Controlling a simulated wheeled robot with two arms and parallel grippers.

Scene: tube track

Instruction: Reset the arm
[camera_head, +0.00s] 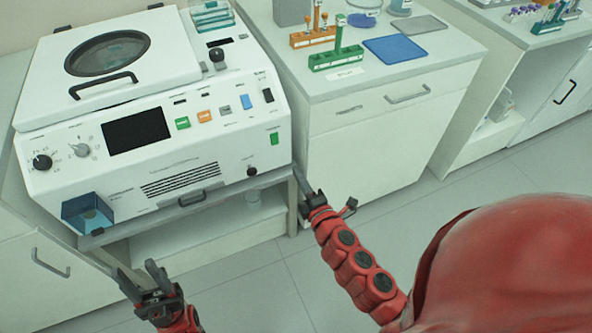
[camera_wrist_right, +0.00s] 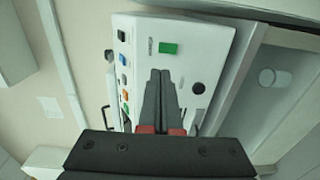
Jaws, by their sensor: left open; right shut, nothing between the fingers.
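My left gripper (camera_head: 144,281) is open and empty at the lower left of the head view, in front of the bench. My right gripper (camera_head: 299,180) is shut with nothing in it, near the front right corner of the white centrifuge machine (camera_head: 215,167). In the right wrist view the shut fingers (camera_wrist_right: 160,80) point toward the machine's front panel (camera_wrist_right: 178,30), near its green button (camera_wrist_right: 168,48). I cannot tell whether the fingertips touch the machine. The machine's lid (camera_head: 160,40) is down.
A white cabinet (camera_head: 375,120) right of the machine carries an orange tube rack (camera_head: 312,38), a green tube rack (camera_head: 336,57) and a blue mat (camera_head: 395,50). A blue box (camera_head: 88,213) is at the machine's lower left. Open floor (camera_head: 300,270) lies in front.

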